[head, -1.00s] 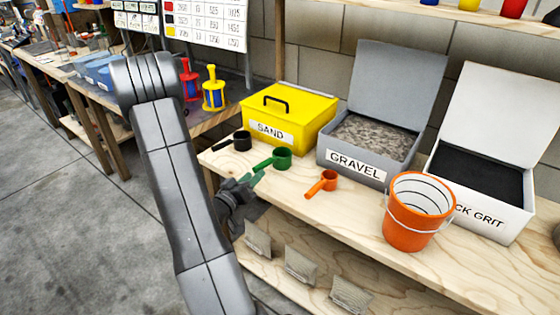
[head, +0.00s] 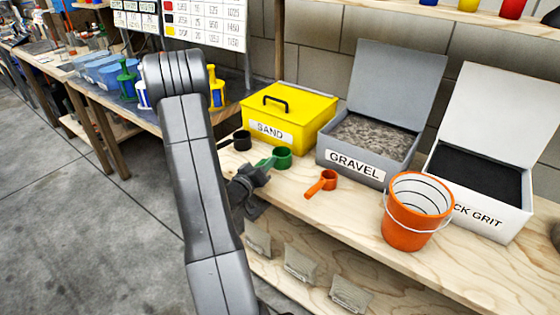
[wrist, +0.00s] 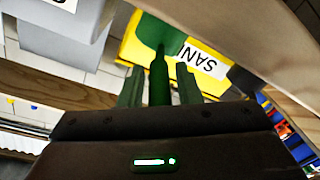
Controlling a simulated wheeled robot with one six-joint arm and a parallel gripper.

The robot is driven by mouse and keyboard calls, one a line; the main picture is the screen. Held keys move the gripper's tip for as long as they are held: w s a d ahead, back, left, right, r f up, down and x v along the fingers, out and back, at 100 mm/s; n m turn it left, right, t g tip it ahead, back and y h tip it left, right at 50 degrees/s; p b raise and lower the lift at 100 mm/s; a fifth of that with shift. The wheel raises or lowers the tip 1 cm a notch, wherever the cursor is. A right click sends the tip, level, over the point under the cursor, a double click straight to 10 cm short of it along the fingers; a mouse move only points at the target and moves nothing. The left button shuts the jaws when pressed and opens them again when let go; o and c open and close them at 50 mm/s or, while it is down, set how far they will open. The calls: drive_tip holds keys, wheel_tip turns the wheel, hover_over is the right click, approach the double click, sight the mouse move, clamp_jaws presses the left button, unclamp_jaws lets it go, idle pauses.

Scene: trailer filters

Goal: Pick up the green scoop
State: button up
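The green scoop (head: 283,157) sits on the wooden bench in front of the yellow sand box, its handle pointing left toward my gripper (head: 264,168). In the wrist view the scoop's cup (wrist: 153,30) is ahead, and its handle runs down between the two fingers of my gripper (wrist: 158,78). The fingers are apart, with a gap visible on each side of the handle. My forearm hides part of the bench's left end in the head view.
A black scoop (head: 242,140) lies to the left and an orange scoop (head: 328,180) to the right. Behind stand the yellow sand box (head: 290,110), grey gravel box (head: 355,165) and white grit box (head: 480,215). An orange bucket (head: 408,235) stands at the right.

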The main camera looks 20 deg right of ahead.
clamp_jaws()
drive_tip(key=shift+r, duration=0.15)
